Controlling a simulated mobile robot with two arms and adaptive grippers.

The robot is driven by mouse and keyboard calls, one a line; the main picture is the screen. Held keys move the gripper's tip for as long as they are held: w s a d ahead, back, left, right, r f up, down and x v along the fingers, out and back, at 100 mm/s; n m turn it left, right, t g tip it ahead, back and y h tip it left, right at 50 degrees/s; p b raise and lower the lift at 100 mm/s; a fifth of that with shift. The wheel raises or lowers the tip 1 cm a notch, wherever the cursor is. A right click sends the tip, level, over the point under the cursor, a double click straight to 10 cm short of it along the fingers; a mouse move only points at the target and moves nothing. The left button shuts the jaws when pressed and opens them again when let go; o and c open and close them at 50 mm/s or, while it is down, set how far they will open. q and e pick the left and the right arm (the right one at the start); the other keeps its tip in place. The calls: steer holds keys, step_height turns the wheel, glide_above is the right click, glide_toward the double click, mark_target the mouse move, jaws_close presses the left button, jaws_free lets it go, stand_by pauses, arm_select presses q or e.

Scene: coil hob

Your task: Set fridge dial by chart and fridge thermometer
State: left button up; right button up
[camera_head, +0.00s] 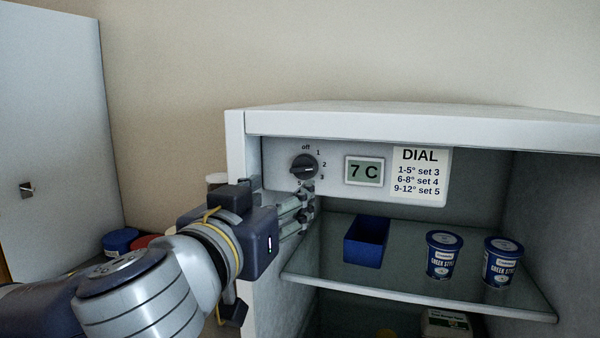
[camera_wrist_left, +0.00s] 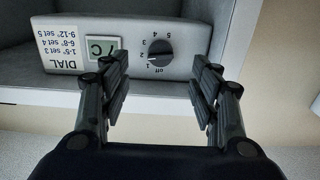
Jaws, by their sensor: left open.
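The black fridge dial (camera_head: 304,167) sits on the grey control panel at the top left inside the fridge, with marks from off round to 5. It also shows upside down in the left wrist view (camera_wrist_left: 160,53), where its pale mark points to about 2; the exact setting is hard to tell. The thermometer display (camera_head: 364,171) reads 7 C. The chart (camera_head: 420,172) gives 1-5° set 3, 6-8° set 4, 9-12° set 5. My left gripper (camera_head: 304,204) is open and empty just below the dial, its fingers apart on either side of it in the wrist view.
The fridge's glass shelf (camera_head: 405,284) holds a blue bin (camera_head: 366,240) and two Greek-style yogurt tubs (camera_head: 443,255) (camera_head: 502,262). The fridge's left wall stands close to my gripper. Blue (camera_head: 120,241) and red lidded items are behind my left arm.

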mark_target(301, 172)
arm_select(q)
steer(key=p+x, duration=0.1)
steer(key=x, duration=0.2)
steer(key=r+p+x, duration=0.1)
steer(key=p+x, duration=0.1)
steer(key=x, duration=0.1)
steer(key=p+x, duration=0.2)
steer(key=x, duration=0.1)
steer(key=shift+w+r, duration=0.15)
steer(key=shift+w, duration=0.3)
steer(key=shift+w+d+p, duration=0.25)
steer(key=shift+w+p, duration=0.1)
steer(key=shift+w, duration=0.1)
steer(key=shift+f, duration=0.2)
steer(key=c, duration=1.1)
